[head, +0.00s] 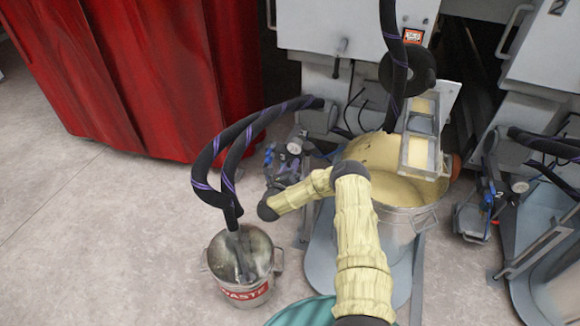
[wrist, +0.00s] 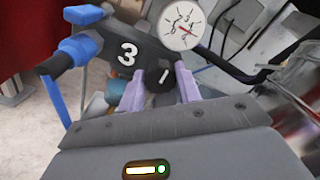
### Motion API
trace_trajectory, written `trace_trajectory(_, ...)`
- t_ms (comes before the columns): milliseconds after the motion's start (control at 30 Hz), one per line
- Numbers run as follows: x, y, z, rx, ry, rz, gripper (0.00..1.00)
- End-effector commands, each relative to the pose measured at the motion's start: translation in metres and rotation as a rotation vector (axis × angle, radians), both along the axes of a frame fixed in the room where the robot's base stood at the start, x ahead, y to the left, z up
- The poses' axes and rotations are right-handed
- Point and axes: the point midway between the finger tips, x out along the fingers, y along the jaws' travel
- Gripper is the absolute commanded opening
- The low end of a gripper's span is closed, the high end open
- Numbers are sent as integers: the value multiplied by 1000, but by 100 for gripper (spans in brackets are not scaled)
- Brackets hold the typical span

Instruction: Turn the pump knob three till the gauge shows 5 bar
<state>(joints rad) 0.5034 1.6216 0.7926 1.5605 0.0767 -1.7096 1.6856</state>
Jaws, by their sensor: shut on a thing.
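In the wrist view, my gripper (wrist: 158,92) has its two pale purple fingers on either side of a dark round knob (wrist: 158,77) with a white mark, and is shut on it. The knob sits on a dark pump body (wrist: 108,52) marked with a white 3. Just above is a round white gauge (wrist: 186,24) with a red needle; its exact reading is too small to tell.
A blue handle (wrist: 80,47) stands left of the knob. In the head view, a waste bucket (head: 243,290) with dark hoses is at lower left. A large pot (head: 402,225) of yellowish liquid stands right of my forearm. A red curtain (head: 140,75) hangs at left; floor before it is clear.

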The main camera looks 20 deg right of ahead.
Motion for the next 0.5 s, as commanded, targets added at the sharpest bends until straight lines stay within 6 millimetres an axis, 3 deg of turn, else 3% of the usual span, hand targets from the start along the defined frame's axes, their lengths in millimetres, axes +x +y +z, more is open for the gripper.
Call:
trace_trajectory(267,0,3,-2,3,4,6,11)
trace_trajectory(300,0,3,-2,3,3,7,38)
trace_trajectory(400,0,3,-1,2,3,5,55)
trace_trajectory(500,0,1,-1,2,2,3,55)
